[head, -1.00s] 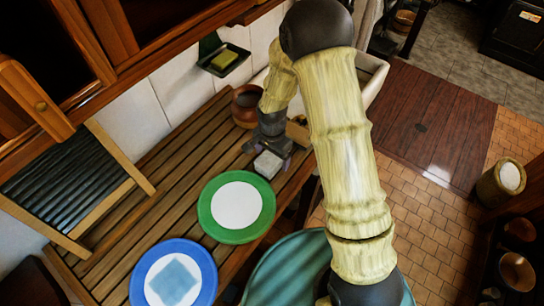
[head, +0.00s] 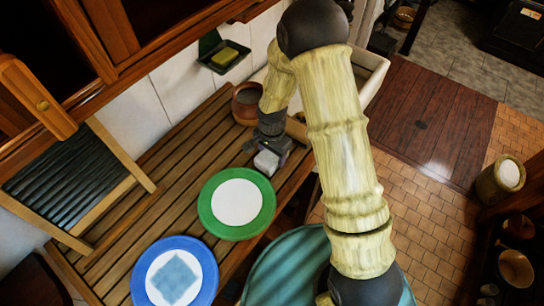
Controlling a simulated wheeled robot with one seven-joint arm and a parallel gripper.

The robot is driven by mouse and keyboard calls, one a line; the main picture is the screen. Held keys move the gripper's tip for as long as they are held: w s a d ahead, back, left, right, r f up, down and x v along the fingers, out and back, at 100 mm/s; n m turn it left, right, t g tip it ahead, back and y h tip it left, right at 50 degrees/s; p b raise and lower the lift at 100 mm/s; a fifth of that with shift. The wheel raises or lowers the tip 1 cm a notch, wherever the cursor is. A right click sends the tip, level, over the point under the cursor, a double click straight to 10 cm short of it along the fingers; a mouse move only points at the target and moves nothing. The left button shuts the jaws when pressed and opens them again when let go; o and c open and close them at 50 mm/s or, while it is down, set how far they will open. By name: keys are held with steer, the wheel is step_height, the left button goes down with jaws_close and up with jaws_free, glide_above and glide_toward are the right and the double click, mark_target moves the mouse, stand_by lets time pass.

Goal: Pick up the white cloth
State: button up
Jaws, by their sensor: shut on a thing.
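The white cloth (head: 266,163) is a small pale folded block at the right edge of the slatted wooden counter, just above the green-rimmed plate. My gripper (head: 270,152) is over it, pointing down, with its fingers shut on the cloth. My arm comes in from the right and hides part of the counter behind it. Whether the cloth is clear of the slats cannot be told from this view.
A green-rimmed plate (head: 208,213) is close below the cloth. A blue-rimmed plate (head: 207,255) with a light blue cloth (head: 174,279) lies nearer. A brown pot (head: 243,107) stands behind my gripper. A washboard (head: 70,180) leans at left.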

mark_target(272, 154)
steer(key=shift+r, duration=0.1)
step_height(272, 154, up, 10)
steer(key=b, duration=0.3)
stand_by(0.4)
stand_by(0.3)
steer(key=shift+o, duration=1.1)
steer(key=shift+c, duration=0.5)
step_height(272, 154, down, 4)
steer(key=b, duration=0.4)
steer(key=shift+f+b, duration=0.2)
steer(key=shift+b, duration=0.2)
steer(key=shift+r, duration=0.1)
steer(key=shift+d, duration=0.1)
